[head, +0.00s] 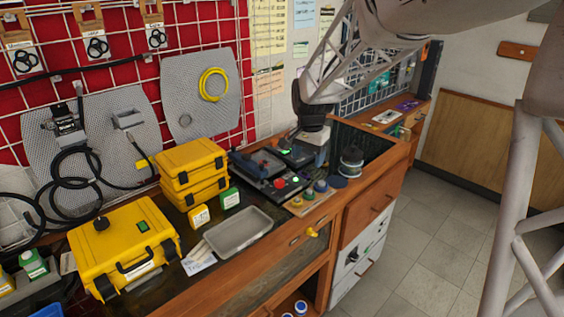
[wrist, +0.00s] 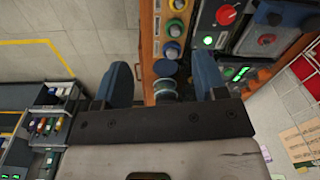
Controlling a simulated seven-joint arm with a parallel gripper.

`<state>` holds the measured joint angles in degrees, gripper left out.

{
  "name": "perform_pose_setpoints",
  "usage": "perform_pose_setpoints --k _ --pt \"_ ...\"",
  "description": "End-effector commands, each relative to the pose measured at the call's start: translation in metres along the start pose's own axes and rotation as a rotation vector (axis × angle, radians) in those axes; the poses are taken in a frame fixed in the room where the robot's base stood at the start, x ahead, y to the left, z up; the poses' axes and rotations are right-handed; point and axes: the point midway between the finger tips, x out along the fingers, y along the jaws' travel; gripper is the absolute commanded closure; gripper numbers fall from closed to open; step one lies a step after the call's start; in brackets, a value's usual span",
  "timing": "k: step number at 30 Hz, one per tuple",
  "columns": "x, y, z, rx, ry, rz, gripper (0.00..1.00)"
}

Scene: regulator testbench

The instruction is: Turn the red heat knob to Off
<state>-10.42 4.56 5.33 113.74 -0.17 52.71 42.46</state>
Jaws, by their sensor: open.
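A large red knob (wrist: 226,14) sits on a grey panel at the top of the wrist view; it also shows as a red spot on the bench in the head view (head: 279,183). I cannot read any labels or tell a setting. My gripper (wrist: 163,78) is open, its two blue fingers spread wide, with the red knobs beyond and right of the fingers. In the head view it hangs over the bench's right part, its fingers hard to make out.
A spool (wrist: 164,89) shows between my fingers, apparently below them. Coloured round buttons (wrist: 175,28) line the bench edge. Yellow cases (head: 125,245) and a grey tray (head: 238,231) stand left on the bench. Open floor (head: 420,250) lies to the right.

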Motion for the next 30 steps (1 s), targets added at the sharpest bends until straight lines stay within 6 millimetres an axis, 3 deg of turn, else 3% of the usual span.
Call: perform_pose_setpoints --k 12,18,24,30 --pt "0.064 -0.085 -0.039 0.123 -0.030 0.028 0.35" --pt "0.093 -0.117 -0.051 0.175 -0.040 0.040 0.35" --pt "0.108 -0.132 -0.056 0.201 -0.044 0.046 0.35" --pt "0.110 -0.134 -0.056 0.206 -0.044 0.046 0.35"
